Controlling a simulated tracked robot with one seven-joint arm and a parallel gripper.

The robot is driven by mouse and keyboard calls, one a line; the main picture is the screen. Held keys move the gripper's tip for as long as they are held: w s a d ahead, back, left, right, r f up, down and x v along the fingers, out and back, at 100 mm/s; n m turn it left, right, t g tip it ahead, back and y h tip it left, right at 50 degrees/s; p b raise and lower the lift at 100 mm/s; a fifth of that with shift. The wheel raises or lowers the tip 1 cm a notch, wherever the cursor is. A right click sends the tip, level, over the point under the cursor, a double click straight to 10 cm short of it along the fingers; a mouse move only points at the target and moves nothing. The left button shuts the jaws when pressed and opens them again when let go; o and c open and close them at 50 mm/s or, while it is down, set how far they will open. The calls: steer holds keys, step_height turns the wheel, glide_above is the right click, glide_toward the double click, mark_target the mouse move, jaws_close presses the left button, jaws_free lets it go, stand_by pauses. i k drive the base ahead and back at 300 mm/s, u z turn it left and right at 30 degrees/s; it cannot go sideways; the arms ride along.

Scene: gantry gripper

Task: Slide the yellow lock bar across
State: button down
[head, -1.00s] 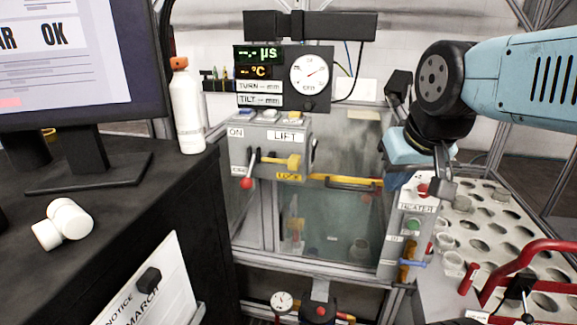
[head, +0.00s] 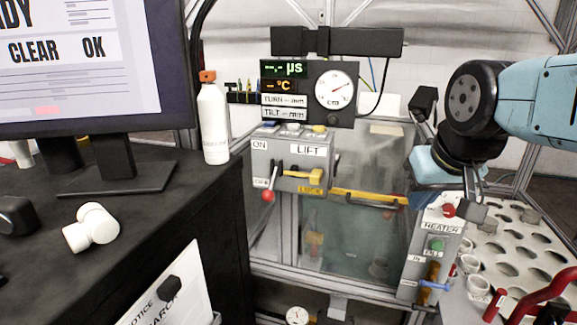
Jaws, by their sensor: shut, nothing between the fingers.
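A yellow lock bar (head: 303,175) sits on the front of the grey LIFT box (head: 262,160), just above a yellow LOCK label (head: 311,189). A lever with a red knob (head: 268,196) hangs to the left of the bar. My gripper (head: 472,190) points down at the right, beside the HEATER panel. It is shut and empty, well to the right of the lock bar and apart from it. The fingertips are small and partly merge with grey parts behind them.
A yellow-and-black rail (head: 368,198) crosses the glass tank front (head: 345,240) below the box. The HEATER panel (head: 437,245) and a holed tray (head: 520,245) stand right. A white bottle (head: 213,120) stands left on a dark bench. Space before the tank looks open.

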mark_target(316, 175)
steer(key=u, duration=0.45)
steer(key=k, duration=1.15)
steer(key=z, duration=0.55)
steer(key=i, duration=0.95)
steer(key=u, duration=0.15)
